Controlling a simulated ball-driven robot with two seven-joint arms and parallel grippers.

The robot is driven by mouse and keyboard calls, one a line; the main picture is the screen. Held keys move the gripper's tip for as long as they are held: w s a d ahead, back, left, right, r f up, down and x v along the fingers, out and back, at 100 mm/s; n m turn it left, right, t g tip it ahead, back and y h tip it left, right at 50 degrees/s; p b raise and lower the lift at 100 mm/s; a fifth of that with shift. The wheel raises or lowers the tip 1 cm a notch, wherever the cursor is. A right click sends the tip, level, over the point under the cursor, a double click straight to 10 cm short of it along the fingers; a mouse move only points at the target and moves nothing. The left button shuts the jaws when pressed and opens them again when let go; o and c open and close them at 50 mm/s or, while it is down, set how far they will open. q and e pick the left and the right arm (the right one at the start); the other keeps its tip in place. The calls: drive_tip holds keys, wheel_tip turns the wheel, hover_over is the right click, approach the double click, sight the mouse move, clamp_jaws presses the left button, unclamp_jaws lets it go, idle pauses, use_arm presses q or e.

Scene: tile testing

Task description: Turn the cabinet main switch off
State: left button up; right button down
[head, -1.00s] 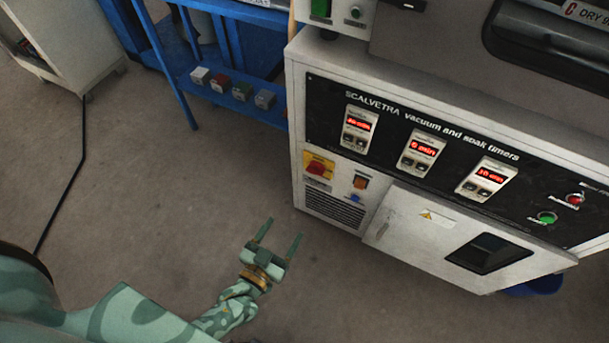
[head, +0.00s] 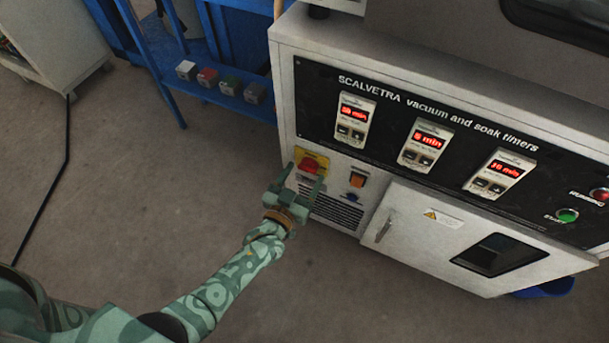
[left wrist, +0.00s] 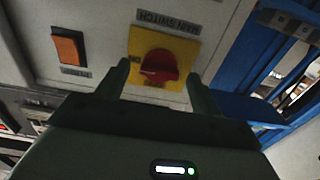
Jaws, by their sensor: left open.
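The cabinet main switch is a red rotary knob (head: 310,165) on a yellow plate, low on the left of the cabinet front (head: 480,110). In the left wrist view the red knob (left wrist: 160,66) sits on its yellow plate (left wrist: 180,42), with a "MAIN SWITCH" label beside it. My left gripper (head: 300,180) is open and just in front of the knob. In the left wrist view its two fingers (left wrist: 157,80) point at the plate, one on either side of the knob's near part. I cannot tell whether they touch it. My right gripper is not in view.
An orange rocker switch (head: 357,180) is right of the main switch, with a vent grille (head: 338,210) below. A small cabinet door with a handle (head: 384,229) is further right. A blue rack (head: 215,90) stands behind left. The floor at left is mostly clear.

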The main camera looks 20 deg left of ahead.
use_arm(q)
drive_tip(key=shift+w, duration=0.2)
drive_tip(key=shift+c, duration=0.3)
drive_tip(key=c, duration=0.9)
